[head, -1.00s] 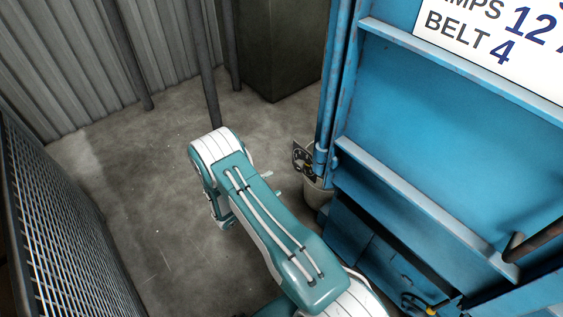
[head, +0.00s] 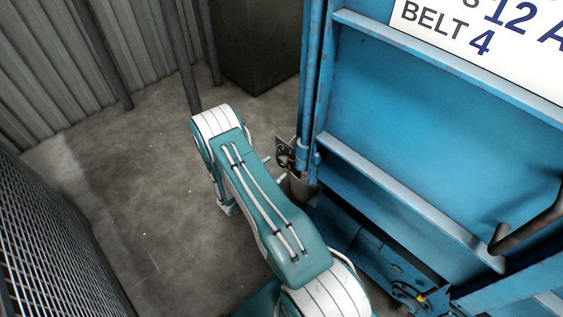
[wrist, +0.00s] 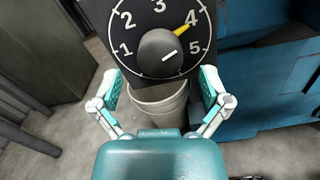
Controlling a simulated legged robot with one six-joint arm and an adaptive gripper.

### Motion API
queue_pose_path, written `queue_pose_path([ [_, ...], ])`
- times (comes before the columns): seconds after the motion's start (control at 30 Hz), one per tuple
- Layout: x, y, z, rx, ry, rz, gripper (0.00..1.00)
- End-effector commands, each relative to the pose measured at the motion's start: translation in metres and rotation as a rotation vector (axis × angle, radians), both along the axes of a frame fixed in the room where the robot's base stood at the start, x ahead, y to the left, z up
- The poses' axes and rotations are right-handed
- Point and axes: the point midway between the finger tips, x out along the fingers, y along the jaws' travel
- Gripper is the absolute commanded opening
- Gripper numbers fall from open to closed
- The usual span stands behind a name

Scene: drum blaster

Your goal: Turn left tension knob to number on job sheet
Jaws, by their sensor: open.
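A black dial plate (wrist: 140,22) with white numbers 1 to 5 fills the top of the wrist view. Its round dark grey knob (wrist: 156,47) has a white line slanting up and right. A yellow mark on the dial lies beside the 4. My gripper (wrist: 160,75) is open, with one finger on each side below the knob, apparently not touching it. In the head view the dial plate (head: 285,152) is small, beside the blue machine, and my arm hides most of the gripper. The job sheet (head: 490,40), partly cut off, reads "BELT 4".
A pale bucket (wrist: 160,105) stands below the dial. The blue machine (head: 400,130) with ledges and a dark bar (head: 530,225) is on the right. A mesh panel (head: 50,240) stands at left. Concrete floor (head: 140,190) between is clear.

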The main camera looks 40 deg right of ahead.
Motion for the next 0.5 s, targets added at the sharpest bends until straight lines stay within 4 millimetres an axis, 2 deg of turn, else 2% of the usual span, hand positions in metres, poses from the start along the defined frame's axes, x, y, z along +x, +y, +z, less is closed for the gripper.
queue_pose_path([
  [0.03, 0.0, -0.009, 0.0, 0.0, -0.001, -0.004, 0.96],
  [0.2, 0.002, -0.027, 0.0, -0.001, 0.0, -0.001, 0.96],
  [0.5, 0.003, -0.031, 0.0, 0.0, 0.0, 0.0, 0.96],
])
